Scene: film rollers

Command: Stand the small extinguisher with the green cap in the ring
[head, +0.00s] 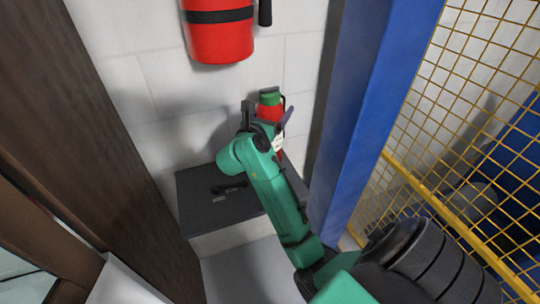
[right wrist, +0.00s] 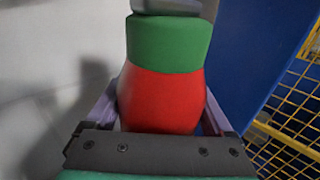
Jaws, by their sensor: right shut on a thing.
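The small red extinguisher with the green cap (head: 269,98) is upright near the wall, above or on the far part of a dark box top. My right gripper (head: 265,128) is shut on its body. In the right wrist view, the extinguisher's red body (right wrist: 160,100) and green cap (right wrist: 168,43) stand between the two fingers. My forearm hides its lower end, so I cannot tell whether it touches the box top. I cannot make out the ring. My left gripper is not in view.
The dark box top (head: 200,205) has a small black item (head: 230,186) lying on it. A large red extinguisher (head: 218,35) hangs on the wall above. A blue post (head: 365,110) and yellow mesh (head: 480,90) stand close on the right, a brown wooden panel (head: 110,130) on the left.

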